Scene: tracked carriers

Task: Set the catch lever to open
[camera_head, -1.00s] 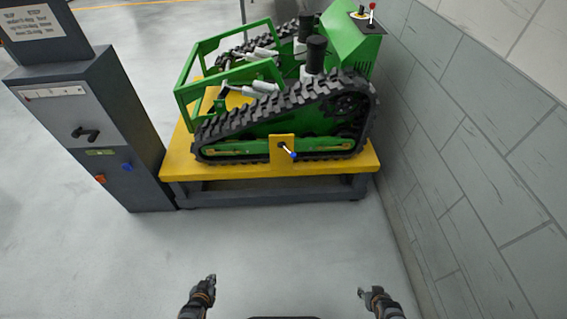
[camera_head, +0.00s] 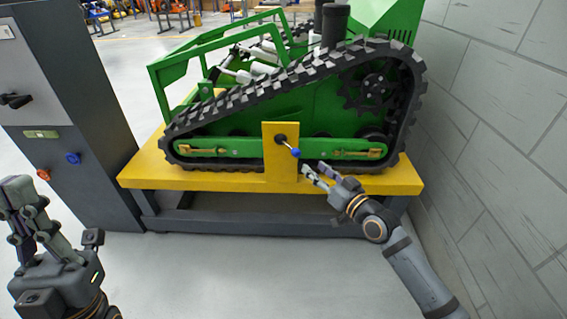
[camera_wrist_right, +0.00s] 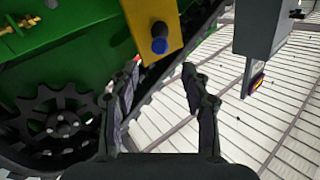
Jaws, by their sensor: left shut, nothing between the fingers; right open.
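The catch lever (camera_head: 288,147) is a short rod with a blue knob on a yellow plate (camera_head: 271,172) at the side of the green tracked carrier (camera_head: 250,150). In the head view it points down and to the right from its dark pivot. My right gripper (camera_head: 312,171) is open just below and right of the knob, apart from it. In the right wrist view the blue knob (camera_wrist_right: 159,46) lies beyond the gap between the open fingers (camera_wrist_right: 160,73). My left gripper (camera_head: 20,188) is shut and empty at the left edge, far from the lever.
The carrier stands on a yellow-topped bench (camera_head: 215,178). A grey cabinet (camera_head: 85,110) with a black handle and red and blue buttons stands at the left. A grey block wall (camera_head: 500,130) closes the right side. The floor before the bench is clear.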

